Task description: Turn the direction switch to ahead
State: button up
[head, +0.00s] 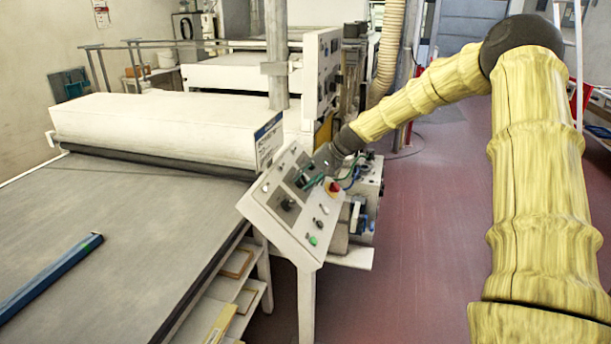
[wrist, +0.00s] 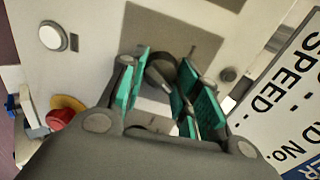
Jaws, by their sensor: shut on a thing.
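The white slanted control panel (head: 262,217) stands at the corner of the machine in the head view. My gripper (head: 308,181) reaches down to its upper part. In the wrist view, my gripper (wrist: 163,76) has its green pads on either side of a dark rotary knob (wrist: 160,69) on a grey plate (wrist: 195,24), shut on it. I take this knob for the direction switch; no label or position mark is readable. The pads partly hide it, so its setting cannot be told. A second dark knob (head: 287,203) sits lower on the panel, clear of my gripper.
A red emergency button (head: 334,187) is close beside my gripper; it also shows in the wrist view (wrist: 61,118). A white button (wrist: 53,37) and a green button (head: 313,240) are on the panel. The conveyor bed (head: 130,215) lies left; red floor (head: 430,250) is open right.

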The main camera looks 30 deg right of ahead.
jog(key=shift+s+f+m+p, duration=0.1)
jog(key=shift+m+p, duration=0.35)
jog(key=shift+m, duration=0.75)
jog(key=o, duration=1)
jog(key=shift+d, duration=0.1)
jog(key=shift+s+d+r, duration=0.2)
jog(key=shift+d+r, duration=0.05)
jog(key=shift+r, duration=0.3)
jog(key=v, duration=1)
jog(key=shift+s+d+r, duration=0.1)
jog(key=shift+d+r, duration=0.15)
